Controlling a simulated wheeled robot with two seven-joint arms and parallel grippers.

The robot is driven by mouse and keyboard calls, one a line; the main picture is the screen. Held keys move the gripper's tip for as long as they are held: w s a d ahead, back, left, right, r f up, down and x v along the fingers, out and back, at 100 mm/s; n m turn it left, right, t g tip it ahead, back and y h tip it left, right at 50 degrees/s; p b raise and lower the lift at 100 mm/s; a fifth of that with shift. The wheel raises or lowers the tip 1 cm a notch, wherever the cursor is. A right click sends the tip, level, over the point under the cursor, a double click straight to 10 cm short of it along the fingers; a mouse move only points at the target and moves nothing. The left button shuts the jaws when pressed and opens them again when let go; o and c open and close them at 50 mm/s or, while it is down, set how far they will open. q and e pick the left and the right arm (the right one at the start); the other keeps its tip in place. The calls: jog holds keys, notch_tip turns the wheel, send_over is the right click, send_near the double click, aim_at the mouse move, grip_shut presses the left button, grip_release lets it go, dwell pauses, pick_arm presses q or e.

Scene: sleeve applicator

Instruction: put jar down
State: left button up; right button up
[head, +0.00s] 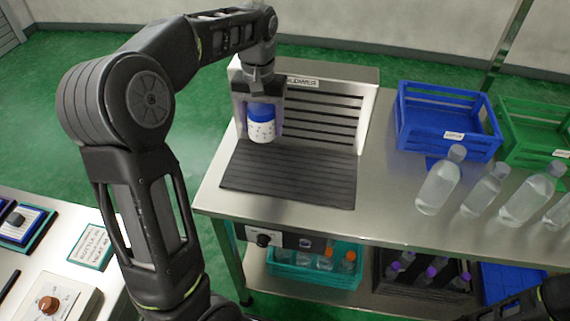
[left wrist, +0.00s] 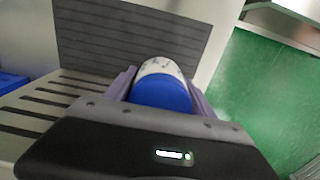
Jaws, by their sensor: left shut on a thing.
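A white jar (head: 262,132) with dark marks and a blue lid is in my left gripper (head: 264,118) in the head view. The gripper is shut on the jar from above, with a finger on each side. The jar is upright in front of the slotted metal back panel, above or at the rear of the dark ribbed mat (head: 290,178). I cannot tell whether its base touches anything. In the left wrist view the blue lid (left wrist: 161,93) shows between the two purple fingers. My right gripper is not clearly in view; only dark arm parts show at the bottom right.
Several clear bottles (head: 438,182) stand on the steel table to the right. A blue crate (head: 447,150) and a green crate (head: 548,158) are behind them. The lower shelf holds a teal bin (head: 312,278) with orange-capped bottles. The ribbed mat is bare in front of the jar.

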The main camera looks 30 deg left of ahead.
pick_arm(q)
send_over(265, 162)
notch_tip(265, 162, down, 6)
jog(key=shift+r, duration=0.1)
jog(key=shift+w+a+f+p, duration=0.1)
jog(key=shift+f+p, duration=0.35)
jog(key=shift+f, duration=1.5)
jog(key=o, duration=1.6)
jog(key=shift+f, duration=0.1)
jog(key=shift+o, duration=0.2)
notch_tip(265, 162, up, 12)
jog(key=shift+r+b, duration=0.15)
jog(key=shift+b, duration=0.2)
